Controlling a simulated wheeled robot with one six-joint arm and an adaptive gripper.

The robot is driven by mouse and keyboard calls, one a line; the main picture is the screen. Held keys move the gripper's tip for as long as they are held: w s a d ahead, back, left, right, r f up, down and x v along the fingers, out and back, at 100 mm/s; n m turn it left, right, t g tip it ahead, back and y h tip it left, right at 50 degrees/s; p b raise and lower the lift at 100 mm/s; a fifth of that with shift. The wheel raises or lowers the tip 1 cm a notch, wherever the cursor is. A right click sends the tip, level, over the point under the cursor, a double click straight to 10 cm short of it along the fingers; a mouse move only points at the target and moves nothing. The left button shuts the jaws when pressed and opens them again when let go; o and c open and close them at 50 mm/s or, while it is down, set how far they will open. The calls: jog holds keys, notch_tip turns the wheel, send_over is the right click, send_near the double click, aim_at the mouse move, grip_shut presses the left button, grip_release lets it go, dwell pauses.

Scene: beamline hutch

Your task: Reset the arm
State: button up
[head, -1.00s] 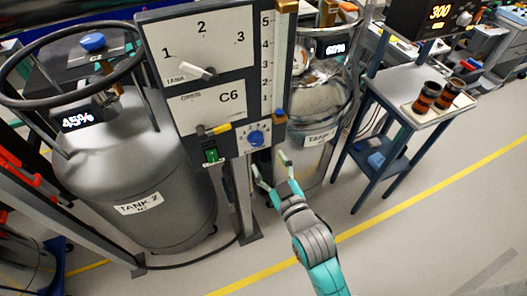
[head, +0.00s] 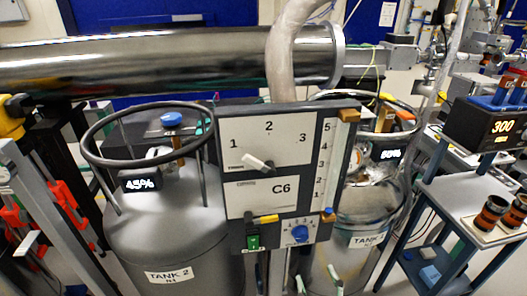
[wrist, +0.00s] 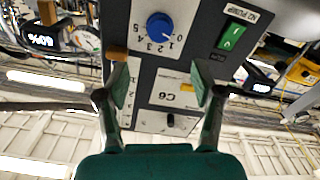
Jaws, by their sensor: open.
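My gripper (wrist: 160,88) shows in the wrist view with its two green-tipped fingers spread apart and nothing between them. The control panel (wrist: 145,75) lies beyond the fingers and appears upside down. Its blue knob (wrist: 160,26) and green switch (wrist: 232,37) show above the fingertips. In the head view the panel (head: 235,205) stands upright at the middle, with a white-handled selector (head: 258,162) pointing up-left near 1. Only the fingertips of my gripper (head: 317,281) show at the bottom edge, below the panel; the rest of my arm is out of frame.
Tank 2 (head: 165,235) stands left of the panel, its display reading 45%. Another tank (head: 365,215) stands behind the panel's right side. A blue-grey cart (head: 455,205) at the right holds orange-and-black cylinders (head: 490,214) and a display reading 300. A large metal pipe (head: 170,60) crosses behind.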

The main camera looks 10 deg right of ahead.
jog(key=s+f+m+g, duration=0.1)
jog(key=s+f, duration=0.1)
jog(key=s, duration=1.3)
jog(key=s+f+m+g, duration=0.2)
jog(key=s+f, duration=0.1)
jog(key=s, duration=1.3)
jog(key=shift+s+f, duration=0.15)
jog(key=shift+s, duration=0.05)
